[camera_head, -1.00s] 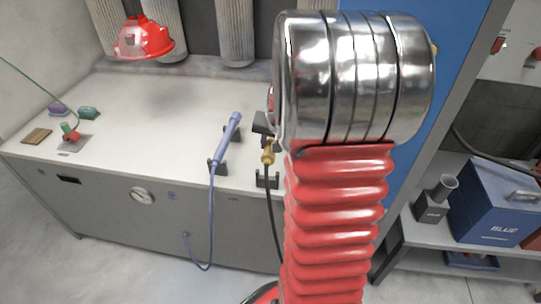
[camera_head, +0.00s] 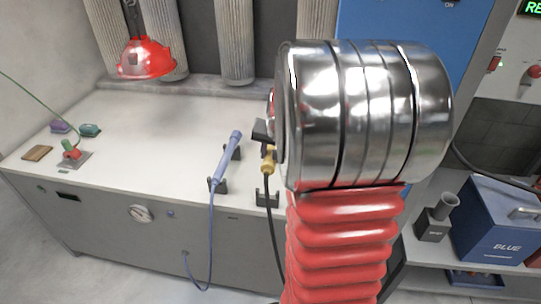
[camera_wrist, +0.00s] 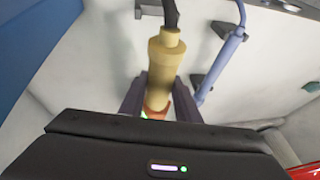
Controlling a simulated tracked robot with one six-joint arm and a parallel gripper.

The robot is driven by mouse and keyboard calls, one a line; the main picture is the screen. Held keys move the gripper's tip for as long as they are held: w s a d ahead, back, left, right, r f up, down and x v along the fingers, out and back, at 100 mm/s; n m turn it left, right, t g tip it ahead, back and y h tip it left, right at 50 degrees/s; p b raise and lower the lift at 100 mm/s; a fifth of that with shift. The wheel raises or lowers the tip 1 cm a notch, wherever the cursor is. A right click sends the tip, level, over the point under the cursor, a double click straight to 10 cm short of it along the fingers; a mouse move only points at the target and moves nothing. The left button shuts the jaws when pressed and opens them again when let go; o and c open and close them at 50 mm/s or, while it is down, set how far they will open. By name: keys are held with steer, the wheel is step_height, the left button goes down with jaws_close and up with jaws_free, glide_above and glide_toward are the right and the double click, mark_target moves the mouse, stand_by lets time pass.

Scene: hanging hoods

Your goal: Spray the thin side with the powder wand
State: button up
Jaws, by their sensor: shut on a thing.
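A red hood (camera_head: 146,60) with a pale patch hangs at the upper left of the head view; I cannot tell which side is thin. My gripper (camera_head: 264,140), mostly hidden behind my arm there, is shut on a yellow wand (camera_head: 267,160) with a black hose. The wand is clear of the empty dark cradle (camera_head: 267,198) beneath it. In the wrist view the yellow wand (camera_wrist: 166,55) stands between the fingers of my gripper (camera_wrist: 160,102). A blue wand (camera_head: 226,160) with a blue hose rests in a cradle; it also shows in the wrist view (camera_wrist: 222,62).
The pale bench top (camera_head: 160,125) is mostly bare. A red clamp-like piece (camera_head: 70,150) and small blocks (camera_head: 60,127) lie at its left. Ribbed filters (camera_head: 236,40) hang behind. A blue box (camera_head: 497,220) and a grey container (camera_head: 437,218) stand on the right shelf.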

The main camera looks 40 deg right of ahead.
steer(key=shift+r, duration=0.2)
steer(key=shift+r, duration=2.35)
steer(key=w+a+f+n+y, duration=0.1)
steer(key=w+a+f+n, duration=0.1)
steer(key=a, duration=0.8)
steer(key=w+a+f+n+y, duration=0.1)
steer(key=w+a+n, duration=0.4)
steer(key=a, duration=0.6)
steer(key=w+a+f+n+y, duration=0.2)
steer(key=w+a+n, duration=0.2)
steer(key=a, duration=0.7)
steer(key=shift+w+f+y, duration=0.3)
steer(key=shift+w, duration=0.6)
